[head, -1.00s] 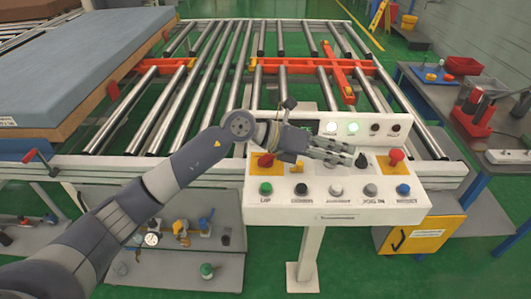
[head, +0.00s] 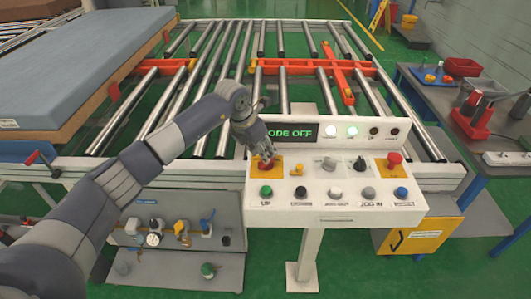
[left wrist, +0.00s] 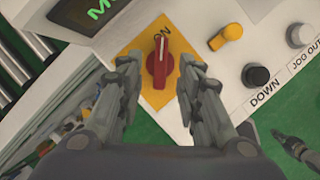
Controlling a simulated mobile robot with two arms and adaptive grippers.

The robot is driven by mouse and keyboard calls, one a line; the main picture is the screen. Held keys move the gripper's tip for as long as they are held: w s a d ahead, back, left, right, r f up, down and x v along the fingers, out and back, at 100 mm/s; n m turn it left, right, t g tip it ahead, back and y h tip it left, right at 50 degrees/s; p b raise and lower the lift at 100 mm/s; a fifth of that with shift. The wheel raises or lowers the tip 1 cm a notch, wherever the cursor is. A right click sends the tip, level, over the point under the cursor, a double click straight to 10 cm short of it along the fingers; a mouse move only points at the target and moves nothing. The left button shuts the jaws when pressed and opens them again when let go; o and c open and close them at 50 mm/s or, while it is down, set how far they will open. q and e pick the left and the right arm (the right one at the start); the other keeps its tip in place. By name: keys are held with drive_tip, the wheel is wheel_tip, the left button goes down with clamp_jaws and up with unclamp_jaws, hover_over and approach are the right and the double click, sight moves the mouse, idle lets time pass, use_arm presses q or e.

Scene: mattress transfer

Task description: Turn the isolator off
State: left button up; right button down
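The isolator is a red rotary knob (left wrist: 159,62) on a yellow plate (left wrist: 181,45) at the left of the control panel (head: 338,205). In the left wrist view it lines up with a partly hidden label that seems to read ON. My left gripper (head: 265,160) is over the knob; in the left wrist view (left wrist: 160,75) its two fingers are apart, one on each side of the knob. I see gaps to the knob there. A grey jointed piece (left wrist: 296,148) at the lower right of that view appears to be my right gripper; its fingers are unclear.
A yellow selector (head: 299,172) and several push buttons lie right of the isolator. A red mushroom button (head: 394,159) sits at the panel's right. The display (head: 292,132) reads MODE OFF, partly covered. The roller conveyor (head: 210,120) lies behind.

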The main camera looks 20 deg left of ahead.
use_arm(q)
drive_tip(key=shift+p+x, duration=0.3)
drive_tip(key=shift+x, duration=1.65)
drive_tip(key=shift+c, duration=0.5)
clamp_jaws()
